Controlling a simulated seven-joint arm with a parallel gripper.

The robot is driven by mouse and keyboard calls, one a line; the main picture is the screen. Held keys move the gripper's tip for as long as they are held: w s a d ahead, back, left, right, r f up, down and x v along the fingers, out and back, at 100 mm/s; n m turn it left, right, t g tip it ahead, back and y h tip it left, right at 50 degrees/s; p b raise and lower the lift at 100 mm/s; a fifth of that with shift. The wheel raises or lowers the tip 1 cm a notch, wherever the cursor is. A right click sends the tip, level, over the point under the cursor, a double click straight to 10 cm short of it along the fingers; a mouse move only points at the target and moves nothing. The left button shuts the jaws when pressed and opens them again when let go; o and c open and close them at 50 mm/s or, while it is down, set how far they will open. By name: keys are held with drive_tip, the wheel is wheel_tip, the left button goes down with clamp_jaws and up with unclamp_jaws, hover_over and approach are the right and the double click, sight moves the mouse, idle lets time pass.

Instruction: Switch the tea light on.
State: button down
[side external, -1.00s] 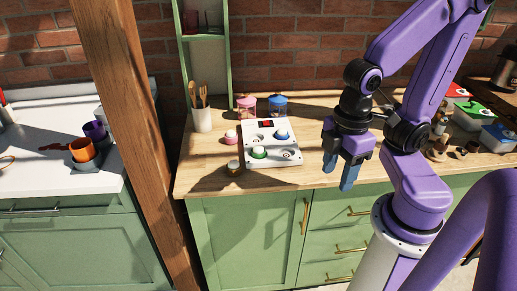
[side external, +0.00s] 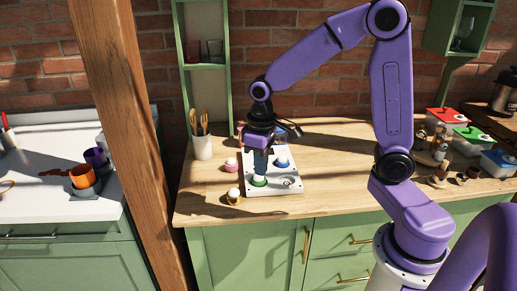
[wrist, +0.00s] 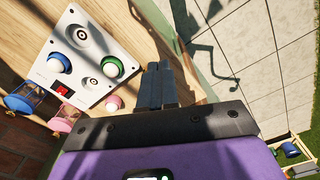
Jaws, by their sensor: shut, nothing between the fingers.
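A white panel (side external: 284,185) lies on the wooden counter with a green-based white dome (side external: 259,181), a blue-based white dome (side external: 281,163) and two round sockets. A red rocker switch (wrist: 62,90) shows at the panel's edge in the wrist view. Small white-topped pieces stand beside the panel, one gold-based (side external: 234,196) and one pink-based (side external: 231,165). I cannot tell which piece is the tea light. My gripper (side external: 260,174) is shut and empty, fingers pointing down close to the green-based dome. Contact is unclear. In the wrist view, the fingertips (wrist: 157,68) appear beside that dome (wrist: 112,68).
A blue jar (wrist: 24,98) and a pink jar (wrist: 64,118) stand behind the panel. A utensil cup (side external: 203,147) is at back left. Lidded boxes (side external: 473,139) and small bottles are at right.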

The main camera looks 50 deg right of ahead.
drive_tip(key=w+d+f+m, duration=0.1)
drive_tip(key=w+d, duration=0.2)
drive_tip(key=w+d+f+m, duration=0.1)
drive_tip(key=w+d+m, duration=0.1)
drive_tip(key=w+d, duration=0.1)
drive_tip(key=w+d+f+m, duration=0.2)
drive_tip(key=w+d, duration=0.1)
drive_tip(key=d, duration=0.1)
drive_tip(key=shift+w+d, duration=0.1)
drive_tip(key=shift+d, duration=0.1)
drive_tip(key=shift+f, duration=2.95)
drive_tip(key=shift+f, duration=0.75)
drive_tip(key=shift+r, duration=0.1)
wheel_tip(320, 180, up, 8)
idle(0.4)
